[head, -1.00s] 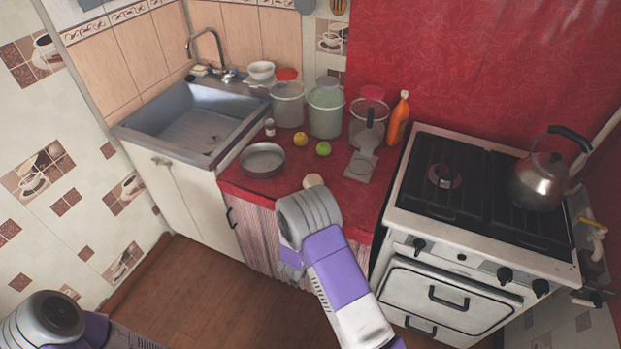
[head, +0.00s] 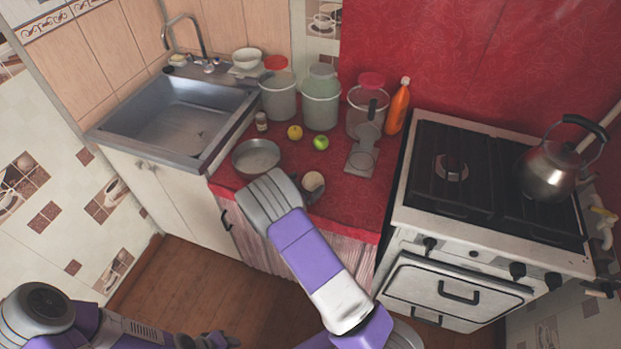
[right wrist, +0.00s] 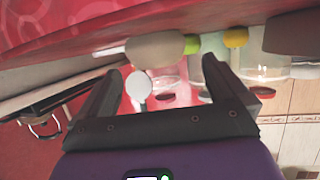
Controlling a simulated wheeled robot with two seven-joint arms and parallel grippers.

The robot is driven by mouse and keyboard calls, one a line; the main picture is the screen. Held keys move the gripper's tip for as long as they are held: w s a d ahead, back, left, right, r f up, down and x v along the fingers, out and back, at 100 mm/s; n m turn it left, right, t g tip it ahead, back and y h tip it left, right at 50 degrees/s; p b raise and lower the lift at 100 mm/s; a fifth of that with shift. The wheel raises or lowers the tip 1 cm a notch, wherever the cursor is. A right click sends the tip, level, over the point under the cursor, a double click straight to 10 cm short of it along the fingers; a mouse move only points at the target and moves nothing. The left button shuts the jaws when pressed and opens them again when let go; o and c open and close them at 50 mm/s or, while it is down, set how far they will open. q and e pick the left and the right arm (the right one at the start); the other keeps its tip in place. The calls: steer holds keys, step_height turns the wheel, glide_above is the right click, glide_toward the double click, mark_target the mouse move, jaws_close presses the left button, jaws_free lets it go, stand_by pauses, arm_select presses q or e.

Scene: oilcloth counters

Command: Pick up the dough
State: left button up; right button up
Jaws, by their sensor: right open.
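The dough (head: 314,181) is a small pale beige lump near the front edge of the red counter (head: 348,217). My right gripper (head: 305,189) is right by it and mostly hidden behind my wrist in the head view. In the right wrist view, the dough (right wrist: 155,47) shows between the fingertips of the open right gripper (right wrist: 165,65), a little ahead of them. I see no finger closed on it. My left gripper (head: 208,341) is low at the bottom edge of the head view, away from the counter; its jaws are unclear.
A metal pan (head: 256,157) stands left of the dough. A yellow fruit (head: 295,132), a green apple (head: 321,143) and a grater-like tool (head: 361,158) lie behind it. Jars and an orange bottle (head: 398,108) line the wall. The stove (head: 440,225) is at right.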

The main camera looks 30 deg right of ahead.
mark_target(317, 176)
steer(key=b+x, duration=0.1)
steer(key=x, duration=0.3)
steer(key=shift+d+f, duration=0.3)
steer(key=shift+w+d, duration=0.1)
steer(key=shift+d, duration=0.15)
steer(key=shift+c, duration=0.5)
steer(key=c, duration=0.8)
step_height(317, 176, up, 9)
steer(key=p, duration=0.3)
steer(key=shift+c, duration=0.2)
steer(key=s+a+r+n+t+y, duration=0.2)
steer(key=a+r+n+y, duration=0.3)
steer(key=a, duration=0.4)
steer(key=s+a+r+n+t+y, duration=0.2)
steer(key=a+r+n+t+y, duration=0.3)
steer(key=a, duration=0.4)
steer(key=shift+r+n+y, duration=0.7)
steer(key=shift+n+y, duration=0.4)
